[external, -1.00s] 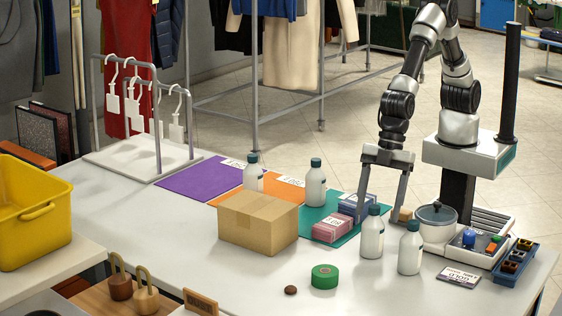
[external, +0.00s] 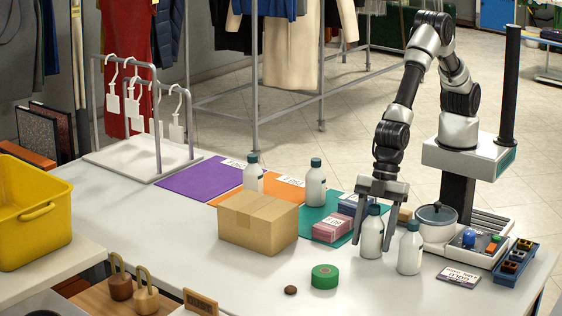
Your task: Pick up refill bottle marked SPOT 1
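Several white bottles with dark teal caps stand upright on the table. One bottle (external: 371,236) is at the right, in front of the teal mat. Another bottle (external: 410,252) stands just right of it. A third bottle (external: 316,184) stands farther back by the orange and teal mats, and another bottle (external: 253,176) stands behind the cardboard box. The bottle labels are too small to read, so I cannot tell which says SPOT 1.
A cardboard box (external: 257,224), pink packs (external: 331,228), green tape roll (external: 324,276) and lidded pot (external: 437,222) surround the bottles. Purple (external: 198,178), orange (external: 232,194) and teal (external: 309,217) mats lie behind. The table's front middle is mostly clear.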

